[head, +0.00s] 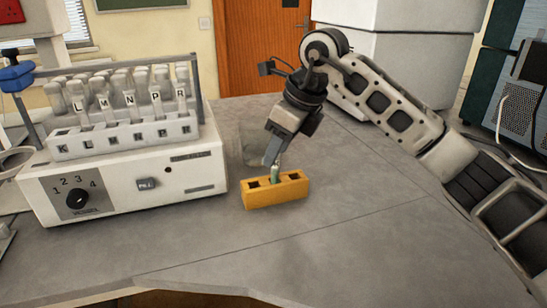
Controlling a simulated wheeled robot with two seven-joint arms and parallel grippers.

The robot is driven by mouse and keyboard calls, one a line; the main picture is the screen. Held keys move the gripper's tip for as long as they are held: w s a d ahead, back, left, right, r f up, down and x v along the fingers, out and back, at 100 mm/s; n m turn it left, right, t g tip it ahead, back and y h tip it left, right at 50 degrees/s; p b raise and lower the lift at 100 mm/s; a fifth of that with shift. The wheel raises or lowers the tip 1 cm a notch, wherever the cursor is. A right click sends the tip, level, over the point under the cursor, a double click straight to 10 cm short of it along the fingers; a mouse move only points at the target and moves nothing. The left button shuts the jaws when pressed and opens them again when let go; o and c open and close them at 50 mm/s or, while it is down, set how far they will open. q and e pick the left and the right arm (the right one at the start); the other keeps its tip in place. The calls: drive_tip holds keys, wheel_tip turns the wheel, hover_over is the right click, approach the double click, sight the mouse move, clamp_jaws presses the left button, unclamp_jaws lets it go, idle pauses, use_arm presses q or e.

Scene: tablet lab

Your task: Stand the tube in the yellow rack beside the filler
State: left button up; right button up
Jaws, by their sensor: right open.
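The yellow rack (277,195) sits on the grey table, just right of the white filler (125,185). A small greenish tube (275,174) stands upright in the rack's middle hole, with only its upper part showing. The holes on either side of it look empty. My right gripper (271,160) points down from above at the tube's top. It is open, with its fingertips close around or beside the tube; I cannot tell whether they touch it. My left gripper is not in view.
The filler carries a row of lettered tubes and a dial on its front. A glass-like clear item (252,150) stands behind the rack, partly hidden. The table's front edge curves near the bottom; the table right of the rack is clear. White boxes stand behind my right arm.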

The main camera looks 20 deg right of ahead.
drive_tip(key=v, duration=1.2)
drive_tip(key=shift+r, duration=0.35)
drive_tip(key=shift+s+d, duration=0.1)
